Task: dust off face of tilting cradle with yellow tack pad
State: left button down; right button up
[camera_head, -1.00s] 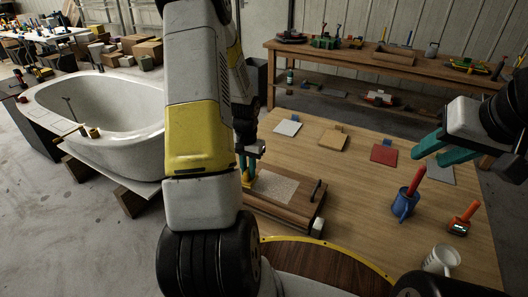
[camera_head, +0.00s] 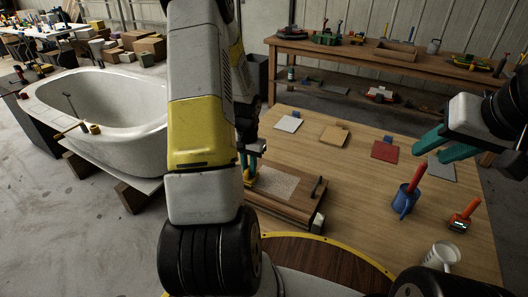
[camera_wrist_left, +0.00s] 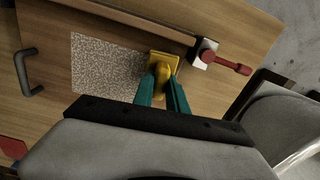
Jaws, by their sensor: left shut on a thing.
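The tilting cradle (camera_head: 305,208) is a wooden board on the table, with a black handle at its right end. A pale speckled patch (camera_head: 278,184) covers part of its face, and it also shows in the left wrist view (camera_wrist_left: 105,68). My left gripper (camera_head: 250,168) is shut on the yellow tack pad (camera_wrist_left: 162,66), at the edge of the patch farthest from the handle. Whether the pad touches the face I cannot tell. My left arm hides the cradle's left part in the head view. My right gripper (camera_head: 432,152) is open and empty above the table's right side.
Grey (camera_head: 289,123), tan (camera_head: 334,135) and red (camera_head: 384,152) pads lie behind the cradle. A red clamp (camera_wrist_left: 228,64) is at the cradle's edge.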

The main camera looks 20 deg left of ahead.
pick_arm(q)
jog(key=shift+f, duration=0.35)
dwell(0.5)
jog(key=shift+d, duration=0.15)
jog(key=shift+d, duration=0.35)
jog(key=shift+s+d, duration=0.2)
jog(key=shift+d, duration=1)
jog(key=shift+s+d, duration=0.25)
jog(key=shift+d, duration=0.95)
jog(key=shift+s+d, duration=0.2)
jog(key=shift+d, duration=1)
jog(key=shift+s+d, duration=0.25)
jog(key=shift+d, duration=1.7)
jog(key=shift+s+d, duration=0.2)
jog(key=shift+d, duration=1.7)
jog(key=shift+w+d, duration=0.2)
jog(key=shift+w, duration=0.75)
jog(key=shift+w+d, duration=0.15)
jog(key=shift+w, duration=0.85)
